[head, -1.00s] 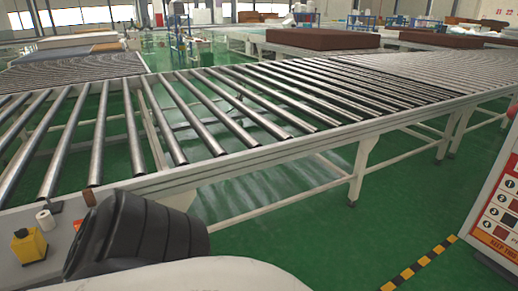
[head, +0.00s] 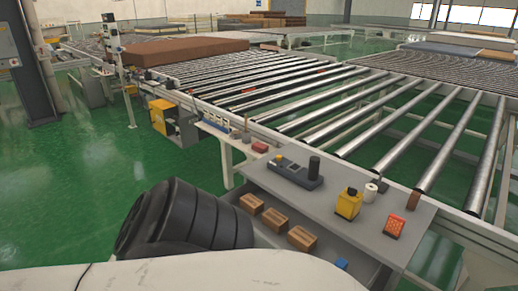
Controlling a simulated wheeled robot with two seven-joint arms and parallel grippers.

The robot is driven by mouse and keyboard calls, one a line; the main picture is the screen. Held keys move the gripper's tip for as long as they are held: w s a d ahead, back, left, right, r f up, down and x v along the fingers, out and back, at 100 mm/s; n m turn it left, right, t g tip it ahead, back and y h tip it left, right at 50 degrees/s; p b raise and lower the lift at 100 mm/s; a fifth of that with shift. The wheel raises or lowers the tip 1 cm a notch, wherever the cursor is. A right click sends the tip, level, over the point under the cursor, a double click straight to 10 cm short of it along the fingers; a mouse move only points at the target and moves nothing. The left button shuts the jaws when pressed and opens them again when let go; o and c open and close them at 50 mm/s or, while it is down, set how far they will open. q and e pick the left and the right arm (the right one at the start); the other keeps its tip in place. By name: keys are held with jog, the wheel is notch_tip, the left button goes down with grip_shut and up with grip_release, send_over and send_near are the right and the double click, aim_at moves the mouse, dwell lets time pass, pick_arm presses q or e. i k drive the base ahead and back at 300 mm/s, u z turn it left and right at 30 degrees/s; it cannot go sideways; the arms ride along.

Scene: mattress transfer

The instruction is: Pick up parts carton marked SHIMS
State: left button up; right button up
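Three small brown cartons sit in a row on the shelf under a grey workbench: a left carton (head: 252,204), a middle carton (head: 275,220) and a right carton (head: 301,238). Their markings are too small to read, so I cannot tell which one is marked SHIMS. The grey bench top (head: 330,205) overhangs the shelf. Neither of my grippers is in view. A black ribbed part of my own body fills the lower left and stands close to the left end of the shelf.
On the bench top are a dark device (head: 297,172), a yellow item (head: 348,203), a white roll (head: 370,192) and an orange-red item (head: 394,227). A blue item (head: 341,264) is on the shelf. Roller conveyors (head: 320,100) run behind. Green floor (head: 90,180) is clear at left.

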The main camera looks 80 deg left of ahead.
aim_at(277, 222)
jog(key=u, duration=2.2)
